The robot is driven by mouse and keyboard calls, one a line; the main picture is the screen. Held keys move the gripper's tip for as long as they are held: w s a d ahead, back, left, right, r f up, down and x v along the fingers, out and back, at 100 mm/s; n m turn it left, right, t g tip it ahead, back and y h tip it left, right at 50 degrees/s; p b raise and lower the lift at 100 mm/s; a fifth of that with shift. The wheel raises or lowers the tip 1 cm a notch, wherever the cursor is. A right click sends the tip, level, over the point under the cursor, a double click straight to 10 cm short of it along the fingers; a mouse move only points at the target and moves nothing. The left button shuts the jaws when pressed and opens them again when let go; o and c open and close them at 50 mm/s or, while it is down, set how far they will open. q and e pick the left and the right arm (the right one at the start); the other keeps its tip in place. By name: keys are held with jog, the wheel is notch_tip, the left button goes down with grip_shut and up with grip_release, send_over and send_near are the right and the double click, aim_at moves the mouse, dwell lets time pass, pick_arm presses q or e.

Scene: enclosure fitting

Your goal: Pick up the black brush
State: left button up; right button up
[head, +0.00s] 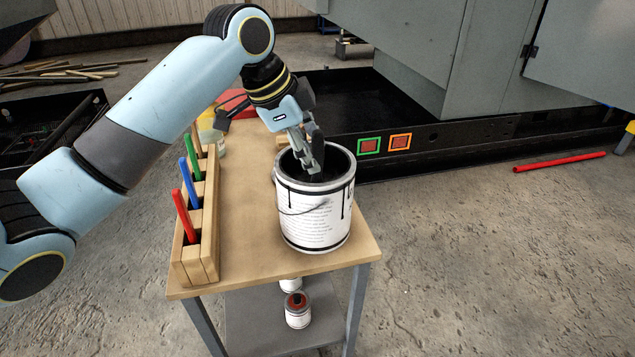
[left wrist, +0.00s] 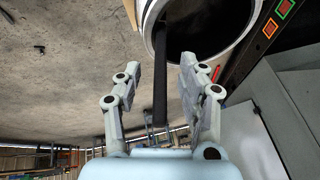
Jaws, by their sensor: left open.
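The black brush (left wrist: 160,85) shows in the left wrist view as a dark upright handle coming out of the mouth of the white paint can (left wrist: 148,18). My left gripper (left wrist: 161,70) is open, with one finger on each side of the handle. I see no clear contact between fingers and handle. In the head view the left gripper (head: 311,160) points down into the open top of the can (head: 318,225), which stands on the wooden table. There the brush is mostly hidden by the fingers, and its lower end is inside the can. My right gripper is out of view.
A wooden rack (head: 198,262) on the table's left side holds red (head: 185,215), blue (head: 189,184) and green (head: 196,153) handles. A smaller can (head: 298,318) stands on the lower shelf. Grey machinery (head: 415,45) stands behind.

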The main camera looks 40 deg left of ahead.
aim_at(317, 174)
pick_arm(q)
jog(key=shift+x, duration=1.5)
grip_shut()
